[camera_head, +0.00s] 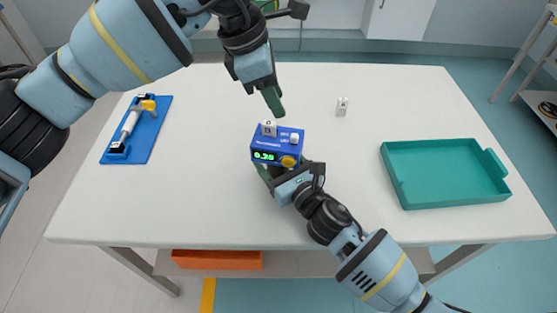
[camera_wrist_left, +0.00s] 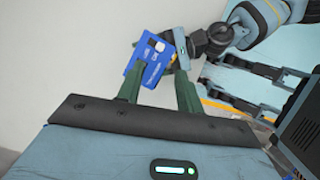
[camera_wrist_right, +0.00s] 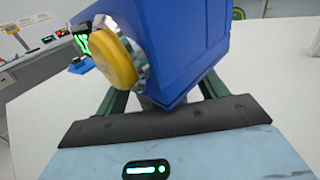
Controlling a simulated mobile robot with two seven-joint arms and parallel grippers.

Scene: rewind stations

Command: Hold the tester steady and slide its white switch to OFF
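The blue tester (camera_head: 265,145) is near the middle of the table, its green display reading about 0.35, with a yellow knob (camera_head: 288,161) on its front. A white piece (camera_head: 294,138) and a white block marked like a 0 (camera_head: 268,128) are on its top; I cannot tell the switch's position. My right gripper (camera_head: 285,172) is at its near side, with fingers on either side of the tester (camera_wrist_right: 190,50), partly hidden by it. My left gripper (camera_head: 273,104) is above and behind the tester, apart from it. In the left wrist view its fingers are spread and empty, with the tester (camera_wrist_left: 148,66) beyond.
A teal tray (camera_head: 400,190) is at the right of the table. A blue board (camera_head: 145,150) with a yellow and white tool lies at the left. A small white block (camera_head: 342,107) stands behind the tester to the right. The table (camera_head: 200,205) is clear between them.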

